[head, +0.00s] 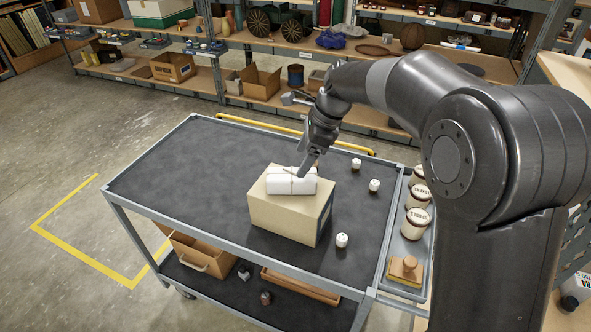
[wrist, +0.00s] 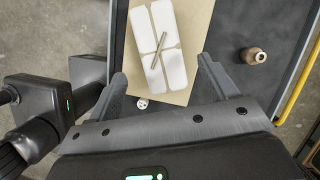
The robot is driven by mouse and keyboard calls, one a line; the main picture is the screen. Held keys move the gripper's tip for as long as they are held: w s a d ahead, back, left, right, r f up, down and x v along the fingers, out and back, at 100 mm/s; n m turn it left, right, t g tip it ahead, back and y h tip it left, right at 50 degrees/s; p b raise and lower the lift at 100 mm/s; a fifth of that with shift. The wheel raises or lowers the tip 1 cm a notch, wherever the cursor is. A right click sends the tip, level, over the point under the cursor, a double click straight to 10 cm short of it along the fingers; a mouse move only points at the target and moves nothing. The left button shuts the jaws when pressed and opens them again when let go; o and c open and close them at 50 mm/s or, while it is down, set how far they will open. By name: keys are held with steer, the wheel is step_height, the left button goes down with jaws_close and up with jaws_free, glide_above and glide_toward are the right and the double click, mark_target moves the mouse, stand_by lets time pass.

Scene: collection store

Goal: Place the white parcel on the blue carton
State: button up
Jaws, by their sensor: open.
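The white parcel (head: 291,181) lies flat on top of a tan carton (head: 283,214) on the cart. In the wrist view the parcel (wrist: 160,32) has crossing string lines and a thin rod-like piece on it. The carton (wrist: 198,22) looks tan, with only a small blue mark on its right side in the head view; no wholly blue carton is clear. My gripper (head: 308,166) is over the parcel's right end. Its fingers (wrist: 161,68) are apart, with the parcel's near end between and beyond them. Whether they touch it cannot be told.
The dark cart top (head: 190,165) is clear left of the carton. Several small white-capped jars (head: 341,240) stand right of it. A side tray (head: 402,247) holds labelled jars (head: 417,223) and a wooden block (head: 406,269). Loaded shelves (head: 205,82) stand behind.

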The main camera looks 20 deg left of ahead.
steer(key=shift+v, duration=2.1)
steer(key=shift+d, duration=0.1)
steer(key=s+d+r+n+t, duration=0.1)
steer(key=s+d+r+n, duration=0.15)
steer(key=d, duration=0.45)
steer(key=s+d+r+n+t+h, duration=0.1)
steer(key=s+d+r+n+t, duration=0.15)
steer(key=d, duration=0.45)
steer(key=s+d+r+n+t, duration=0.1)
steer(key=s+d, duration=0.3)
steer(key=d, duration=0.4)
steer(key=s+d+f+n+t+h, duration=0.3)
steer(key=s+d+n, duration=0.4)
steer(key=s+d, duration=0.6)
steer(key=shift+s+d+f, duration=0.3)
steer(key=shift+s+f, duration=0.1)
steer(key=shift+f, duration=0.25)
